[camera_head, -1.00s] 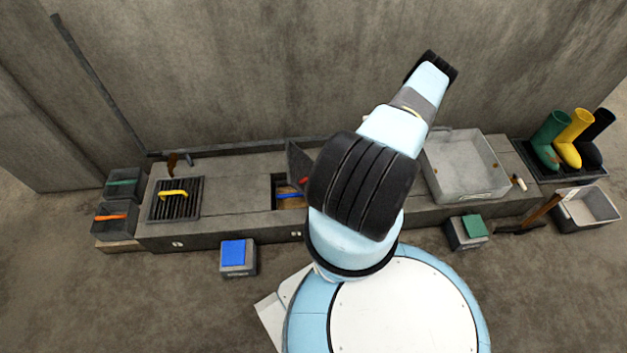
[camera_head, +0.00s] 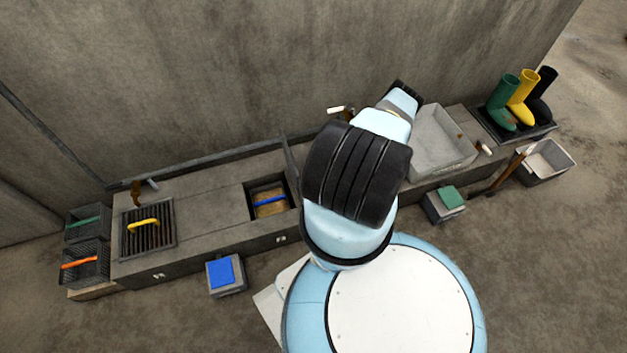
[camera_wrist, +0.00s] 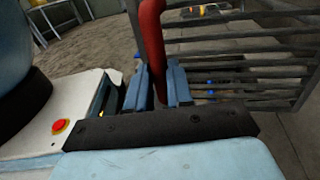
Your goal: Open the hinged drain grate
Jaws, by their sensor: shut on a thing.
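The grate with a red handle shows at close range in the wrist view, its grey bars (camera_wrist: 240,82) running to the right of my gripper. My gripper (camera_wrist: 158,88) is shut on the red handle (camera_wrist: 152,35). In the head view a thin grey raised edge (camera_head: 289,162), which looks like the grate seen edge-on, stands up at the right side of an open drain pit (camera_head: 252,189). A blue item (camera_head: 270,201) lies in the pit on a tan bottom. My arm hides the red handle and my gripper in the head view.
A second grate (camera_head: 128,248) with a yellow handle (camera_head: 144,225) lies flat at the left. A grey basin (camera_head: 418,163) is to the right of my arm. Boxes with blue (camera_head: 221,271) and green (camera_head: 451,197) tops stand in front of the ledge. Boots (camera_head: 522,103) stand far right.

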